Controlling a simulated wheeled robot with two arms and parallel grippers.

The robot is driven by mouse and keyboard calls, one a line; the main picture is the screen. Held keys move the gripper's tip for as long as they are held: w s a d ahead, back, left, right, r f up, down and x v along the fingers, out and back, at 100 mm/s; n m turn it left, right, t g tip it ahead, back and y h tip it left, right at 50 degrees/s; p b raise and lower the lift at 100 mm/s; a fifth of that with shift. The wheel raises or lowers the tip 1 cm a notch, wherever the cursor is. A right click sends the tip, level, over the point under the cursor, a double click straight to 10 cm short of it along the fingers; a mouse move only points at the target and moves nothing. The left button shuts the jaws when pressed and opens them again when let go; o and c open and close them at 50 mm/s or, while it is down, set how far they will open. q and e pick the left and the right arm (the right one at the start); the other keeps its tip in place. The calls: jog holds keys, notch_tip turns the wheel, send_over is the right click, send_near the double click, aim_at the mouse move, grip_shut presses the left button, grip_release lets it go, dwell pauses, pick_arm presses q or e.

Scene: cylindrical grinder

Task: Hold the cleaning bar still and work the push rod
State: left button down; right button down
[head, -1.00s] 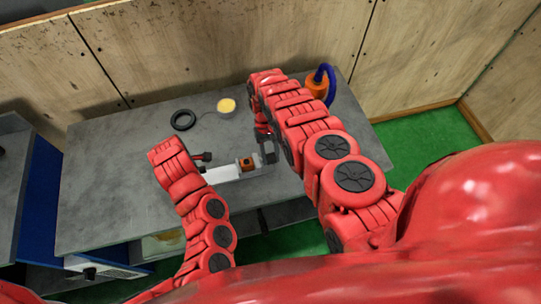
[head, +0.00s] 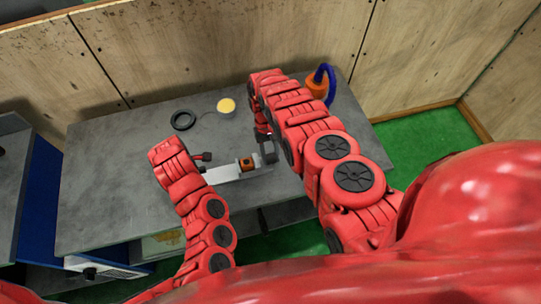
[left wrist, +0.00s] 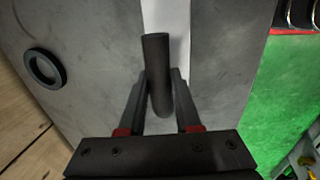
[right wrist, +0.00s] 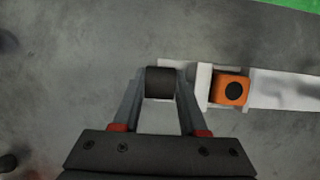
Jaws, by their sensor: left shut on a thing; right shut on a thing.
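A white bar-like device (head: 222,174) with an orange block (head: 247,163) lies on the grey table. It also shows in the right wrist view, with its orange block (right wrist: 231,90) right of my gripper. My left gripper (left wrist: 158,85) is shut on a dark round rod (left wrist: 156,60) at the device's left part. My right gripper (right wrist: 160,82) is shut on a dark cylindrical end piece (right wrist: 160,83) at the device's other end. I cannot tell which is the cleaning bar and which the push rod. In the head view my arms partly hide both grips.
A black ring (head: 183,120) and a yellow round piece (head: 226,105) lie at the back of the grey table (head: 110,185). An orange object with a blue hose (head: 317,83) stands at the back right, behind my right arm. The table's left side is clear.

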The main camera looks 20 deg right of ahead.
jog(key=shift+d, duration=2.2)
pick_arm(q)
jog(key=shift+a, duration=0.1)
pick_arm(e)
jog(key=c, duration=0.7)
grip_release()
jog(key=v, duration=1.2)
